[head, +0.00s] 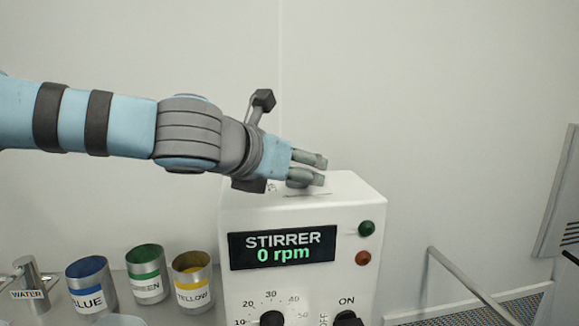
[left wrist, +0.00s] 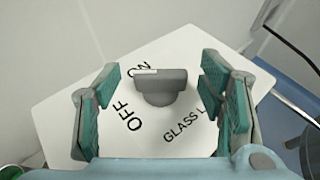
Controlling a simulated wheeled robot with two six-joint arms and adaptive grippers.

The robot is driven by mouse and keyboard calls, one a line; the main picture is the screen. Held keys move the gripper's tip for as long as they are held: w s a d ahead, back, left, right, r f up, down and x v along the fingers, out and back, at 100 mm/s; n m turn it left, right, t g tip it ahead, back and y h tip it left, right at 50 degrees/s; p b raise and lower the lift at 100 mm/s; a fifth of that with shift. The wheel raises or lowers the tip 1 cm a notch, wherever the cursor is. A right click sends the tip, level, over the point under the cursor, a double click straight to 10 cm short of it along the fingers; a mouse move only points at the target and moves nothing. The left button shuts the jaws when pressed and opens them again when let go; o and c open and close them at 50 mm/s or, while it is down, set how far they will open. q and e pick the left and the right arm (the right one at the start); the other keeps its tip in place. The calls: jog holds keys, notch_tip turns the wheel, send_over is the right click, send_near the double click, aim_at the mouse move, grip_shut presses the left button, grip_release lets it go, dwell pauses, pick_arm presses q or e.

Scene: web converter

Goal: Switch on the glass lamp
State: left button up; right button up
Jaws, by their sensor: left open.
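The glass lamp switch is a grey knob (left wrist: 162,90) on a white plate marked OFF, ON and "GLASS", with the rest of the label hidden. Its grip bar lies roughly across the left wrist view, with a white mark at its upper left edge; I cannot tell for sure which label it points to. My left gripper (head: 318,170) is open over the top of the white stirrer box (head: 350,191). In the left wrist view its teal fingers (left wrist: 160,92) stand on both sides of the knob, apart from it. The lamp itself is not identifiable. My right gripper is not in view.
The box front has a display (head: 282,247) reading "STIRRER 0 rpm", a green button (head: 366,228), a red button (head: 362,258) and dials below. Blue (head: 91,286), green (head: 148,278) and yellow (head: 192,281) cups stand to its left. A metal rail (head: 470,284) is at right.

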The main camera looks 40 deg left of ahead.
pick_arm(q)
jog(key=c, duration=1.2)
jog(key=shift+o, duration=0.2)
jog(key=shift+m+h, duration=0.3)
jog(key=m+h+p, duration=0.1)
jog(key=m+h, duration=0.1)
jog(key=shift+a+r+h, duration=0.1)
jog(key=shift+a+h, duration=0.05)
jog(key=shift+h, duration=0.25)
jog(key=m+h, duration=0.3)
jog(key=m+h+p, duration=0.1)
jog(key=h, duration=0.1)
jog(key=shift+a+f+g, duration=0.25)
jog(key=shift+a+g, duration=0.05)
jog(key=shift+a+f+m+g+h+p, duration=0.15)
jog(key=shift+m+g+h+p, duration=1)
jog(key=shift+m, duration=0.55)
jog(key=shift+f+h, duration=0.1)
jog(key=shift+h, duration=0.25)
jog(key=shift+f, duration=0.1)
